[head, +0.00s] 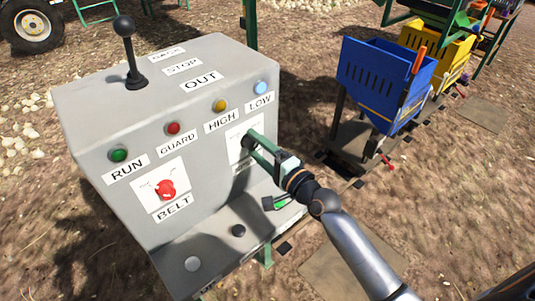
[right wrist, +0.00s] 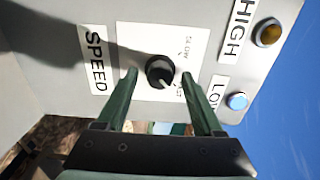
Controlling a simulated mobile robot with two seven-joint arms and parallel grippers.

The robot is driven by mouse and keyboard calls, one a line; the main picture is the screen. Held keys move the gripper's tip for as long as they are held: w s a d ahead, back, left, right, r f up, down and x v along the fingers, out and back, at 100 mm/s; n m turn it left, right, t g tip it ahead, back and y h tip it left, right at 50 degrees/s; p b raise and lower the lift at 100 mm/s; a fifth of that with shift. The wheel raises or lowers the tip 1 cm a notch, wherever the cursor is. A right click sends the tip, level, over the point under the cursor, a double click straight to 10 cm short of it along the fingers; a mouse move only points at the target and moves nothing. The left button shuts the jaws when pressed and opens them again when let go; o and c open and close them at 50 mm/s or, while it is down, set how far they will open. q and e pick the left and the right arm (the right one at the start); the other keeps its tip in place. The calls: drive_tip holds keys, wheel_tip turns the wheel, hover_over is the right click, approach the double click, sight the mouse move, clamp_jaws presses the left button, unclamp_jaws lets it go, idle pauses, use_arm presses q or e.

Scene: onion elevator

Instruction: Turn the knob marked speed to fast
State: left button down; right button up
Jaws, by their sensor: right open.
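The speed knob (right wrist: 160,71) is black and round, with a pale pointer mark on its lower right side. It sits on a white plate (right wrist: 140,38) on the grey panel, beside the label SPEED (right wrist: 96,60). The plate carries the word SLOW (right wrist: 188,45) and a partly hidden word ending in ST (right wrist: 179,89). My right gripper (right wrist: 159,76) is open, its green fingertips on either side of the knob with small gaps visible. In the head view my right gripper (head: 248,140) reaches the panel under the LOW label and hides the knob. My left gripper is not in view.
The grey console (head: 120,225) has a red BELT knob (head: 165,189), coloured lamps and a black lever (head: 131,60) on top. A green-tipped part (head: 280,203) is beside my arm. A blue hopper (head: 385,82) and a yellow one (head: 440,50) stand behind right.

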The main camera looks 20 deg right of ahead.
drive_tip(key=b+v, duration=0.1)
drive_tip(key=v, duration=1.1)
drive_tip(key=shift+b, duration=0.4)
drive_tip(key=shift+s, duration=0.1)
drive_tip(key=s+a+f+n+g+h, duration=0.1)
drive_tip(key=s+f+n, duration=0.3)
drive_tip(key=f, duration=0.5)
drive_tip(key=s+a+f+n+g+h, duration=0.1)
drive_tip(key=s+f+n+g, duration=0.3)
drive_tip(key=f+n, duration=0.3)
drive_tip(key=s+a+f+n+g+h, duration=0.1)
drive_tip(key=s+f+n, duration=0.4)
drive_tip(key=f, duration=0.5)
drive_tip(key=shift+s+a+f+g+h, duration=0.15)
drive_tip(key=shift+s+f+g+h, duration=0.3)
drive_tip(key=shift+g, duration=0.45)
drive_tip(key=shift+w+r, duration=0.1)
